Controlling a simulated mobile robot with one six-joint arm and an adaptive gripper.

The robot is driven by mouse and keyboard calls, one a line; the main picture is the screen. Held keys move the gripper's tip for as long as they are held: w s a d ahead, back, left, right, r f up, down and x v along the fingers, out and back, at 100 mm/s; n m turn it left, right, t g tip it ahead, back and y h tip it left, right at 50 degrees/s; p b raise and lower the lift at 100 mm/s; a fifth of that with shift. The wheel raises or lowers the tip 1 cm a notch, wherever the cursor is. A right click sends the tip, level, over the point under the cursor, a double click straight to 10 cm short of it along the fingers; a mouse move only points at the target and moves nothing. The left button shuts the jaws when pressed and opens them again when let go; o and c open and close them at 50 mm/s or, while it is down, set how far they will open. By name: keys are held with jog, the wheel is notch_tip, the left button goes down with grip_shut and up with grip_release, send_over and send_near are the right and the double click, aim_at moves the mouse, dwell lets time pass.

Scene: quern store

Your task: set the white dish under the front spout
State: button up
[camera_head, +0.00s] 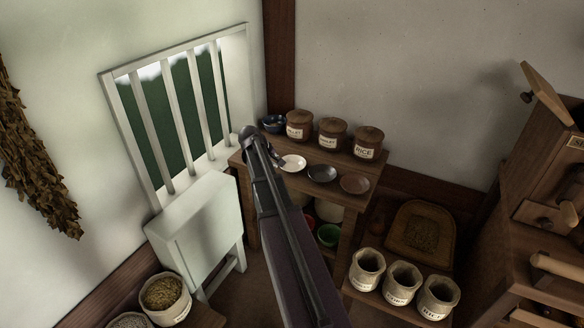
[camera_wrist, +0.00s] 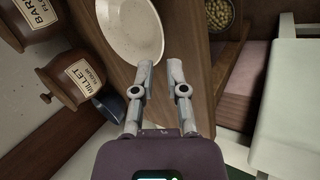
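The white dish (camera_head: 292,162) lies on the wooden shelf top at the left end of a row of three dishes. In the wrist view the white dish (camera_wrist: 130,28) is just beyond my fingertips. My gripper (camera_wrist: 160,66) is open, with a clear gap between its fingers. The left fingertip overlaps the dish's near rim in the picture; the right one is just outside it. I cannot tell whether they touch. In the head view my arm hides most of the gripper. A wooden mill cabinet (camera_head: 557,215) stands at the right; I cannot make out its front spout clearly.
A dark dish (camera_head: 322,173) and a brown dish (camera_head: 355,184) lie right of the white one. Lidded jars (camera_head: 332,133) and a blue bowl (camera_head: 273,123) stand behind. A white box-like stand (camera_head: 197,225) is at left. Labelled sacks (camera_head: 402,283) stand low before the cabinet.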

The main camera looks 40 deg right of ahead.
aim_at(292, 165)
jog(key=shift+f, duration=0.1)
jog(key=b+x, duration=0.3)
jog(key=shift+s+f, duration=0.1)
jog(key=shift+f, duration=0.05)
jog(key=shift+b+x, duration=0.65)
jog(key=shift+x, duration=0.3)
jog(key=shift+d, duration=0.1)
grip_shut()
